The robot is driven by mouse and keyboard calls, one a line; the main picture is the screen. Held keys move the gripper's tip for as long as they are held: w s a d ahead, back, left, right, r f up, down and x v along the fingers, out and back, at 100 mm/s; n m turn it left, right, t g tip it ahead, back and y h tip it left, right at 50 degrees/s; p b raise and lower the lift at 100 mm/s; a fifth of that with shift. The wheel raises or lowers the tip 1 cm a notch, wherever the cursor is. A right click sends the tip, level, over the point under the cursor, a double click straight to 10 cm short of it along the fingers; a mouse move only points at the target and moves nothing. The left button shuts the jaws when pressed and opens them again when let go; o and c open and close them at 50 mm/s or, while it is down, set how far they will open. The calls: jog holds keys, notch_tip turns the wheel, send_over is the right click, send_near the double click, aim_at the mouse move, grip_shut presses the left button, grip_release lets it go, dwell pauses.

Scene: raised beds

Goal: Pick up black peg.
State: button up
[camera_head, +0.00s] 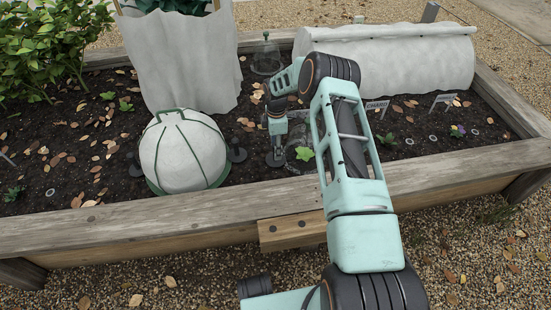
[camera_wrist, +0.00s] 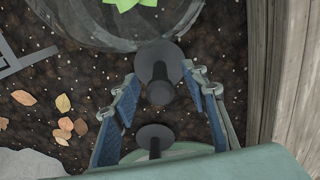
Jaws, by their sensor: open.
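A black peg with a wide round flange stands in the soil below my gripper (camera_head: 277,136); its flange (camera_head: 275,159) shows in the head view. In the wrist view the same black peg (camera_wrist: 159,68) appears between the tips of my open fingers (camera_wrist: 164,88), with soil visible on both sides and no clear contact. A second black peg (camera_head: 237,152) stands beside the white dome (camera_head: 182,150); in the wrist view it shows lower (camera_wrist: 154,138), between the finger bases. Another black peg (camera_head: 135,166) is on the dome's left side. My gripper points down and is empty.
A clear cloche over a green plant (camera_wrist: 130,25) sits close by the peg. The wooden bed edge (camera_head: 150,215) runs along the front. A white row cover (camera_head: 390,60), labels (camera_head: 376,105) and a wrapped plant (camera_head: 185,60) stand behind. Dry leaves lie on the soil.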

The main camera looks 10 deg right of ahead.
jog(key=shift+f, duration=0.5)
jog(key=shift+r, duration=0.1)
grip_shut()
notch_tip(320, 180, up, 18)
jog(key=p, duration=0.5)
dwell(0.6)
